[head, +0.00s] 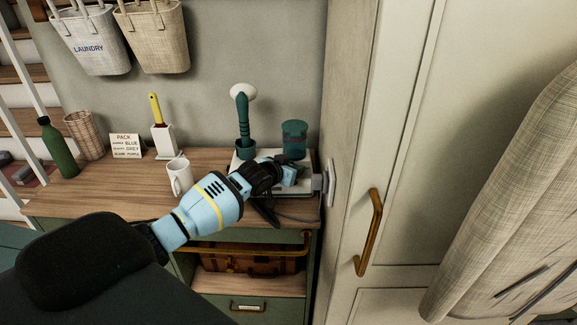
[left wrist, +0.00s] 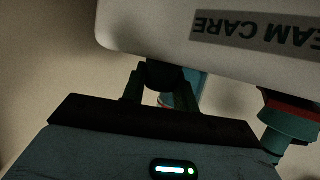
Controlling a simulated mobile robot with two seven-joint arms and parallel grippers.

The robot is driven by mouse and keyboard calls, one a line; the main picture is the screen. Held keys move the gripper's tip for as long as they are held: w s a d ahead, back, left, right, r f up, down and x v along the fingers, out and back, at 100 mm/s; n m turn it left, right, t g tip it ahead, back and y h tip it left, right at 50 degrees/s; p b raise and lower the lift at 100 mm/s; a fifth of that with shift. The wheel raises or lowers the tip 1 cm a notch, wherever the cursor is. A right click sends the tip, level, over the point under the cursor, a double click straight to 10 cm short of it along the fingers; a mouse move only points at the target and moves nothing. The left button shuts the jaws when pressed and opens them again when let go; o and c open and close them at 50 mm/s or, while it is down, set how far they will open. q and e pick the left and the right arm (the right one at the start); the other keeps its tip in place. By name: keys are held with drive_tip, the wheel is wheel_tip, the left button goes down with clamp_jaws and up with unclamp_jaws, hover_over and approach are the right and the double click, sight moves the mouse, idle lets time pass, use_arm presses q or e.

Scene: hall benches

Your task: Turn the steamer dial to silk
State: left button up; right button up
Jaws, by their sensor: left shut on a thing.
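The teal steamer wand (head: 243,115) with a white head stands upright in a dark cup on the white steamer base (head: 236,160). A teal canister (head: 294,138) stands at the right of the base. My left gripper (head: 288,174) is at the front right of the base. In the left wrist view the base's pale panel (left wrist: 145,28) carries a label reading "…EAM CARE", upside down. There the left gripper (left wrist: 165,88) is shut on a dark knob (left wrist: 164,74) below the panel, apparently the dial. Its marks and setting are hidden. My right gripper is out of view.
A white mug (head: 179,177), a sign (head: 126,146), a brush in a white holder (head: 162,137) and a green bottle (head: 58,148) stand left on the wooden top (head: 110,190). A tall cabinet (head: 400,150) with a brass handle closes the right side.

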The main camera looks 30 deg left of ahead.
use_arm(q)
drive_tip(key=shift+r+n+y, duration=0.15)
drive_tip(key=shift+n+y, duration=0.55)
drive_tip(key=shift+y, duration=0.1)
drive_tip(key=o, duration=1)
drive_tip(key=shift+s, duration=0.1)
drive_tip(key=shift+v, duration=3.8)
